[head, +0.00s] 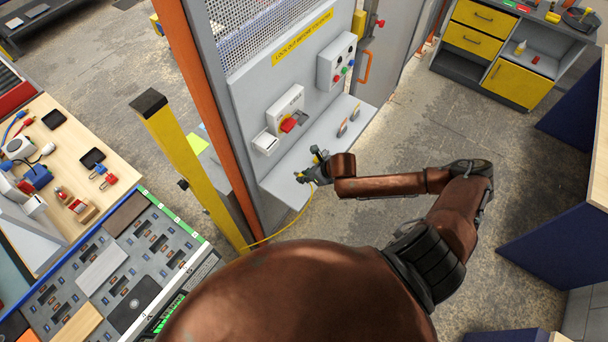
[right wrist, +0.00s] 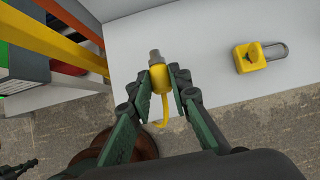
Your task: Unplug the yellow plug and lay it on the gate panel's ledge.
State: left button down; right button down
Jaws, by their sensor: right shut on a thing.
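My right gripper (head: 308,174) is over the near left part of the gate panel's ledge (head: 277,186). In the right wrist view its two green fingers (right wrist: 160,98) are shut on the yellow plug (right wrist: 158,76). The plug's grey metal end points away from my wrist, over the pale ledge (right wrist: 205,55). The plug is out of any socket; whether it touches the ledge I cannot tell. Its yellow cable (head: 290,222) hangs from the gripper and runs down past the yellow post. A small white box (head: 265,142) is on the panel behind the ledge.
A red-handled switch box (head: 288,112) and a button box (head: 336,62) are on the panel. A yellow post (head: 190,165) stands left.

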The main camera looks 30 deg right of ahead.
jog(key=shift+f+b, duration=1.2)
jog(key=shift+f, duration=1.35)
jog(key=c, duration=1.7)
grip_release()
jog(key=v, duration=1.2)
